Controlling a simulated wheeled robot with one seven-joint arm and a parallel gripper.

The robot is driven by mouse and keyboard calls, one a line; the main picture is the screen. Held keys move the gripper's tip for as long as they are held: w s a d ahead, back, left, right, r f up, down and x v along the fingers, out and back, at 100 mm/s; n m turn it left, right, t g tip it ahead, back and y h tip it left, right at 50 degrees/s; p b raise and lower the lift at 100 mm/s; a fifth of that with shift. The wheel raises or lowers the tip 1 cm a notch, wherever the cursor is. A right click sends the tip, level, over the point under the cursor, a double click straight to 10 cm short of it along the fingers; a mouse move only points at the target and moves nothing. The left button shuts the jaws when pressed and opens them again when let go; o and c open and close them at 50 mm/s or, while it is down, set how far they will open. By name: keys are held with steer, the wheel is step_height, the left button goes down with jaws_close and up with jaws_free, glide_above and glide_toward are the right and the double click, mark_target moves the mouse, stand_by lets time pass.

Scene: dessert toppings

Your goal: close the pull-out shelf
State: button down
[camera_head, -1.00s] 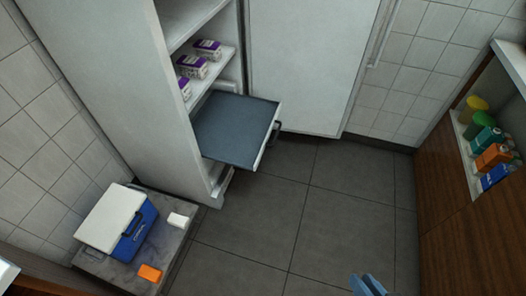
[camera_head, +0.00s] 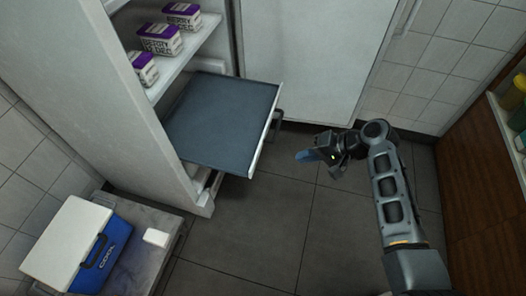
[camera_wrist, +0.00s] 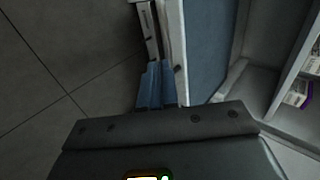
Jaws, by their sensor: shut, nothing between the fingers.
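The pull-out shelf (camera_head: 222,118) is a dark blue-grey tray with a pale front edge. In the head view it sticks out of the white cabinet, low down, below a shelf with cartons. In the wrist view its surface (camera_wrist: 194,45) lies to the right of its pale front edge. My gripper (camera_head: 303,156) is shut and empty, to the right of the shelf's front edge, with a gap between them in the head view. In the wrist view the blue fingertips (camera_wrist: 155,84) are together and appear close to the shelf's front edge; contact cannot be told.
Several purple-and-white cartons (camera_head: 160,38) stand on the upper shelf. The cabinet's white door (camera_head: 310,60) stands open behind the pull-out shelf. A blue-and-white cooler (camera_head: 75,245) sits on a low marble top at the lower left. The tiled floor (camera_head: 255,225) in front is clear.

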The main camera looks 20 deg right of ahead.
steer(key=b, duration=0.3)
glide_toward(257, 159)
step_height(257, 159, down, 4)
steer(key=shift+w+a, duration=0.6)
steer(key=shift+a, duration=0.3)
steer(key=shift+w+a, duration=0.65)
steer(key=shift+a, duration=0.25)
